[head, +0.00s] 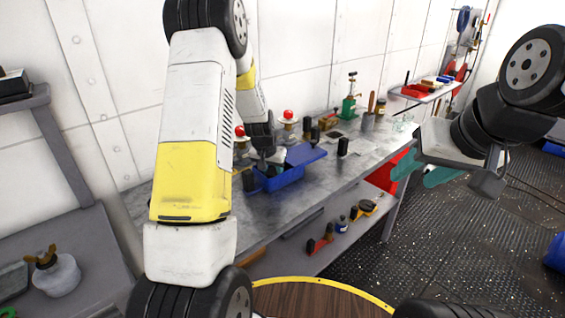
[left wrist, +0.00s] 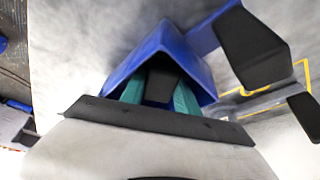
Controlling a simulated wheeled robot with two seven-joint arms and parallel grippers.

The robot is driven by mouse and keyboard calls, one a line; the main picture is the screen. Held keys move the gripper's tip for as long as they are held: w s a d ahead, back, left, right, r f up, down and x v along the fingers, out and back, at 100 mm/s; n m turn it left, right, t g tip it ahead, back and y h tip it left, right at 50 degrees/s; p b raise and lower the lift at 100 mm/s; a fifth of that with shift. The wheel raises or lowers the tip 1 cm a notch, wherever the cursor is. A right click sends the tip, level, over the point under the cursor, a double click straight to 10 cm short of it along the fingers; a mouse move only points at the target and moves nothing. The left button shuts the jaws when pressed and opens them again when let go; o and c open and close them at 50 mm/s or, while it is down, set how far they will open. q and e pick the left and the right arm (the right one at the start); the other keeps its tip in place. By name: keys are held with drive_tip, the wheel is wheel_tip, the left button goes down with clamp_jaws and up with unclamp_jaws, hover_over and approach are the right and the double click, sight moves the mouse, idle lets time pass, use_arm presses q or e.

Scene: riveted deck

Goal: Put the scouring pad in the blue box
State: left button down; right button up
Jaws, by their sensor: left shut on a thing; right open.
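The blue box (head: 283,180) stands on the grey workbench with its lid (head: 306,154) open to the right. My left gripper (head: 266,164) points down at the box's left part; its fingertips are hard to make out there. In the left wrist view, its teal fingers reach into the opening of the blue box (left wrist: 118,78). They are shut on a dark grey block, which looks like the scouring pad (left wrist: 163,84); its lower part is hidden. My right gripper (head: 422,172) is open and empty, in the air to the right of the bench.
Black-topped items, red-topped items and a green tool (head: 348,107) stand on the workbench (head: 245,222) around and behind the box. A lower shelf (head: 295,255) holds several tools. A round wooden top (head: 310,300) is at the front. Open floor lies to the right.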

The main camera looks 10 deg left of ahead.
use_arm(q)
drive_tip(key=c, duration=0.8)
unclamp_jaws()
drive_tip(key=shift+v, duration=3.9)
drive_tip(key=s+d+r+t+h, duration=0.1)
drive_tip(key=s+d+r, duration=0.1)
drive_tip(key=s+r, duration=0.75)
drive_tip(key=s+d+r, duration=0.2)
drive_tip(key=s+r, duration=0.7)
drive_tip(key=s, duration=0.1)
drive_tip(key=shift+n+t+h, duration=0.3)
drive_tip(key=shift+n, duration=0.2)
drive_tip(key=s, duration=0.3)
drive_tip(key=s+r, duration=0.1)
drive_tip(key=s, duration=0.3)
drive_tip(key=s+d, duration=0.1)
drive_tip(key=s, duration=0.2)
drive_tip(key=shift+s+d+r, duration=0.1)
drive_tip(key=shift+s+r, duration=0.2)
drive_tip(key=shift+s, duration=0.05)
